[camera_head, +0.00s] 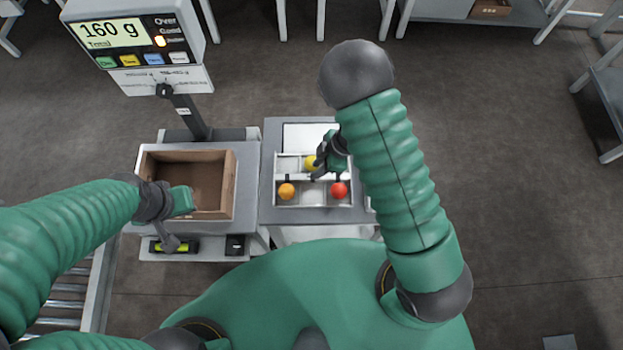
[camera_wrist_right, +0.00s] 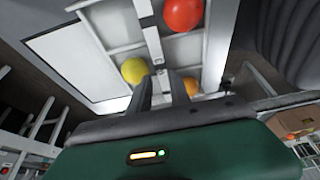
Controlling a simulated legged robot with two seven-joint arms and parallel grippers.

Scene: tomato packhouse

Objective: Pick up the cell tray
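The cell tray (camera_head: 313,196) is pale, with dividers, and sits on a grey stand in the head view. It holds an orange tomato (camera_head: 286,191), a red tomato (camera_head: 339,189) and a yellow tomato (camera_head: 311,162), each in its own cell. My right gripper (camera_head: 320,168) is over the tray's middle. In the right wrist view its two fingers (camera_wrist_right: 162,92) are apart, one on each side of the central bar (camera_wrist_right: 153,42); contact cannot be told.
The open, empty cardboard box (camera_head: 228,185) stands left of the tray on the scale. The scale display (camera_head: 115,33) reads 160 g. A flat white panel (camera_head: 308,136) lies behind the cells. A roller conveyor (camera_head: 65,305) is at lower left. Floor right of my right arm is clear.

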